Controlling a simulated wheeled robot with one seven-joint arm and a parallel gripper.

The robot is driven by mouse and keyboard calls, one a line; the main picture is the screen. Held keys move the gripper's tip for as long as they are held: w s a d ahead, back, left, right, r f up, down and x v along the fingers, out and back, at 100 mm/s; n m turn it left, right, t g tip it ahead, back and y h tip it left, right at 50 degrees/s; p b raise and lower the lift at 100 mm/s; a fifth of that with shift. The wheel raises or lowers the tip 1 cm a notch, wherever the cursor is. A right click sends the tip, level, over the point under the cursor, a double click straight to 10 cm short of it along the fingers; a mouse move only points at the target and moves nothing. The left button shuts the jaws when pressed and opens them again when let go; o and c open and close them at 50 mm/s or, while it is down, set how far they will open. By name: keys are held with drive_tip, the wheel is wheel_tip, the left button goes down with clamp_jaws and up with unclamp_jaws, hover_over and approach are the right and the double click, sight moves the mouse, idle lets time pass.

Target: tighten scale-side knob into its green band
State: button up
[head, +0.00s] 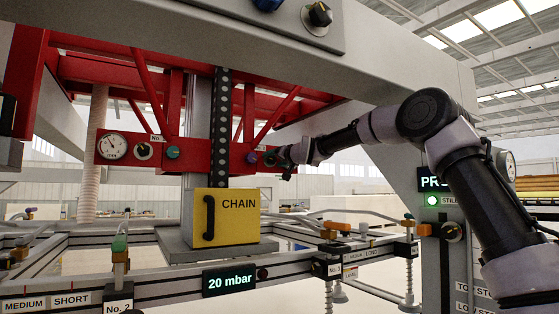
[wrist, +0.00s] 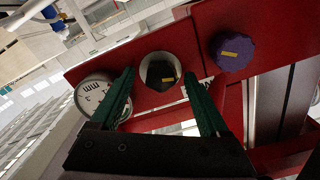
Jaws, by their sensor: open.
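The scale-side knob (wrist: 161,76) is dark with a yellow pointer mark. It sits on a round pale dial on the red beam, beside the round white scale (wrist: 95,92) marked "mm". My gripper (wrist: 158,72) is open, its two green fingers on either side of the knob in the wrist view. I cannot tell whether the fingertips reach around it or stop short. No green band can be made out on the dial. In the head view my gripper (head: 276,160) is at the right end of the red beam (head: 205,152) and hides the knob and scale.
A purple knob (wrist: 232,51) sits beside the dial on the same beam; it also shows in the head view (head: 252,157). A gauge (head: 112,146), a black knob (head: 144,151) and a green knob (head: 173,152) are further left. A yellow CHAIN box (head: 228,222) stands below.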

drive_tip(key=v, duration=1)
drive_tip(key=shift+s+d, duration=0.15)
drive_tip(key=shift+w+a+r+n, duration=0.1)
drive_tip(key=shift+w+a+n, duration=0.75)
drive_tip(key=shift+w, duration=0.5)
drive_tip(key=shift+w+a+f+n, duration=0.1)
drive_tip(key=shift+w+a+n, duration=0.5)
drive_tip(key=shift+w+a, duration=0.55)
drive_tip(key=shift+w+a+r+n, duration=0.1)
drive_tip(key=shift+w+a+n, duration=0.65)
drive_tip(key=shift+w, duration=0.75)
clamp_jaws()
drive_tip(key=m, duration=0.5)
